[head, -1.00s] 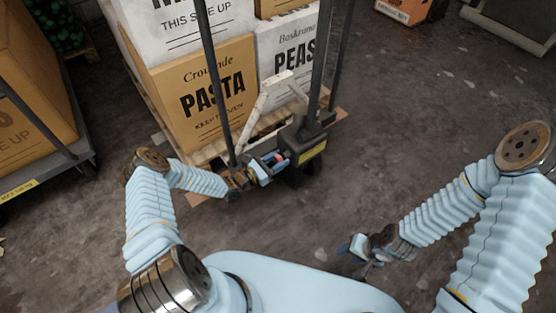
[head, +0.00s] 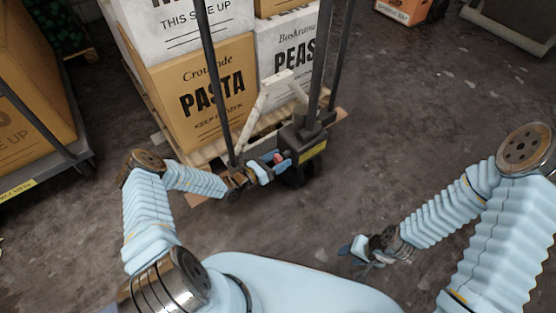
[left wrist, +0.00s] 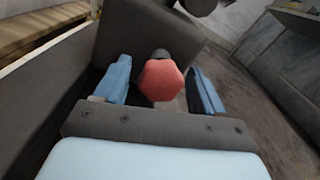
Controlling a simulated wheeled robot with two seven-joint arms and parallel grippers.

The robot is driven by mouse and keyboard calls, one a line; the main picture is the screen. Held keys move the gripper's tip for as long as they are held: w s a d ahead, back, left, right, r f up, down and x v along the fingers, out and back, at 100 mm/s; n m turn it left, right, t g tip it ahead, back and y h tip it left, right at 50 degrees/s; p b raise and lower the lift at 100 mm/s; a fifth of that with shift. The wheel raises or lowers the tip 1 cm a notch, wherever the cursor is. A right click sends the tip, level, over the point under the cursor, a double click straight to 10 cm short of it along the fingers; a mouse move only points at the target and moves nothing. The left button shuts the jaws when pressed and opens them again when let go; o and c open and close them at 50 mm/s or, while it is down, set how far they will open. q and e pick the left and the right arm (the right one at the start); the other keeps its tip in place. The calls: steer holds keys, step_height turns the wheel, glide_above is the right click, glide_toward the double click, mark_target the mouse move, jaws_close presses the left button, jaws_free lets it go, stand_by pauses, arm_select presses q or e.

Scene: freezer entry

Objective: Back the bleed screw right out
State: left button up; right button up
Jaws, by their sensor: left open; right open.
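The bleed screw, with a red hexagonal head (left wrist: 161,80) on a dark stem, shows in the left wrist view. It points out of a dark grey block, the pump body (left wrist: 140,38). My left gripper (left wrist: 160,88) is open, with one blue finger on each side of the red head and a visible gap on both sides. In the head view the left gripper (head: 272,167) is at the pump of the pallet truck, and the screw's red head (head: 278,158) is a small spot there. My right gripper (head: 352,250) is open and empty above the floor.
The pallet truck's dark uprights (head: 318,65) rise by the pump. A wooden pallet (head: 205,158) carries boxes, among them a pasta box (head: 205,95). A trolley with a large box (head: 30,110) stands at left.

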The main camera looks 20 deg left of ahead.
arm_select(q)
steer(key=v, duration=1.3)
steer(key=shift+s+a, duration=0.25)
steer(key=shift+s, duration=0.05)
steer(key=s+d+m+g+h+p, duration=0.1)
steer(key=s+d+m+g+h, duration=0.2)
steer(key=s+d+m+g, duration=0.85)
steer(key=s+d+m+g+y+p, duration=0.15)
steer(key=s+m+g+y, duration=0.35)
steer(key=s+m+y, duration=0.6)
steer(key=w+d+r+m+t+h, duration=0.1)
steer(key=w+r+m+t, duration=0.2)
steer(key=w+m, duration=0.2)
steer(key=shift+w+r+m, duration=0.2)
steer(key=shift+r+m, duration=0.2)
steer(key=shift+m, duration=0.85)
